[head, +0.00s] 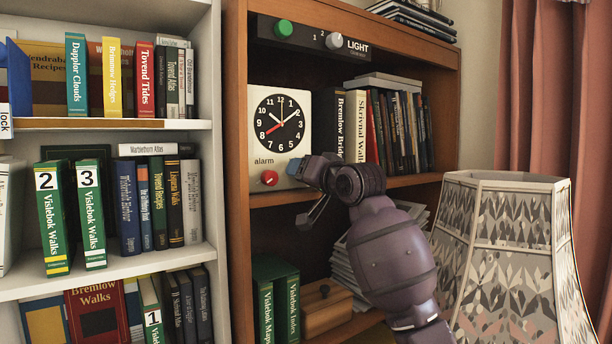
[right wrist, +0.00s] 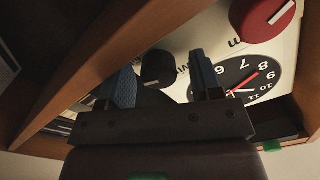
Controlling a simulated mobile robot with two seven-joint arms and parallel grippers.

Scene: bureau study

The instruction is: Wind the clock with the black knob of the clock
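The clock (head: 290,142) is a cream panel with a round black dial, standing on a shelf of the wooden bureau. A red knob (head: 269,178) is at its lower left, under the word "alarm"; it also shows in the right wrist view (right wrist: 262,18). The black knob (right wrist: 158,66) shows in the right wrist view; in the head view my right gripper (head: 302,194) hides it. My right gripper (right wrist: 162,82) is open at the clock's lower right, its blue-padded fingers on either side of the black knob, with gaps visible. My left gripper is out of view.
Books (head: 352,125) stand right of the clock. Above is a panel with a green button (head: 283,28) and a grey light knob (head: 334,41). A patterned lampshade (head: 505,255) stands at the right front. A white bookcase (head: 120,124) is at the left.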

